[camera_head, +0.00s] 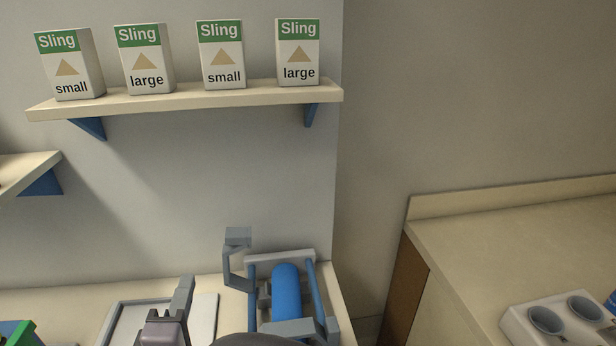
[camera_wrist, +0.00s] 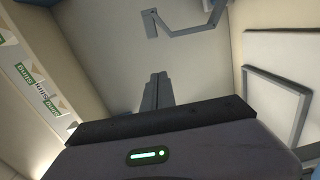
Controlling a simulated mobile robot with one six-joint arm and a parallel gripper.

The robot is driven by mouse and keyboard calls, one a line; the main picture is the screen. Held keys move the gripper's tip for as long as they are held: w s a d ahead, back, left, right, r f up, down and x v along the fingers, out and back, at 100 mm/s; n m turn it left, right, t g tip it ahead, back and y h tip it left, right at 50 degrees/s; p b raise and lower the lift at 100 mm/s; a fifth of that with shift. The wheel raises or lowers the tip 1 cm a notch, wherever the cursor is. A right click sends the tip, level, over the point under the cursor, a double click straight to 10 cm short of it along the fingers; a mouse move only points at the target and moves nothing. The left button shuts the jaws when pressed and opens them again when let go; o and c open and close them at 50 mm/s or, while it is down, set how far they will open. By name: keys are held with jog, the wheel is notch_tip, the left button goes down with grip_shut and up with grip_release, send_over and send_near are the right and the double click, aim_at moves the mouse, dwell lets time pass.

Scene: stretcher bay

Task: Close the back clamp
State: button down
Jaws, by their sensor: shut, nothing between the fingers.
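A blue cylinder (camera_head: 286,292) lies in a grey and blue cradle (camera_head: 282,257) on the counter. At the cradle's back left a grey bent clamp arm (camera_head: 230,272) stands up beside the cylinder, not across it. This raised arm appears to be the back clamp; it also shows at the top of the wrist view (camera_wrist: 190,30). A grey bar (camera_head: 292,328) crosses the cradle's near end. My gripper (camera_head: 187,280) is shut and empty, left of the raised arm and apart from it. Its fingers show together in the wrist view (camera_wrist: 159,78).
A pale panel with a grey rim (camera_head: 205,312) lies on the counter by my gripper. A shelf (camera_head: 190,99) with several Sling boxes (camera_head: 220,55) hangs above. A green object (camera_head: 20,335) is at lower left. A cup holder (camera_head: 560,322) stands on the right counter.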

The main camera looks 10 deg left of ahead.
jog(key=w+b, duration=0.3)
jog(key=w, duration=0.8)
jog(key=shift+w+d+b, duration=0.2)
jog(key=shift+d+b, duration=0.2)
jog(key=shift+f, duration=0.1)
jog(key=shift+w, duration=0.1)
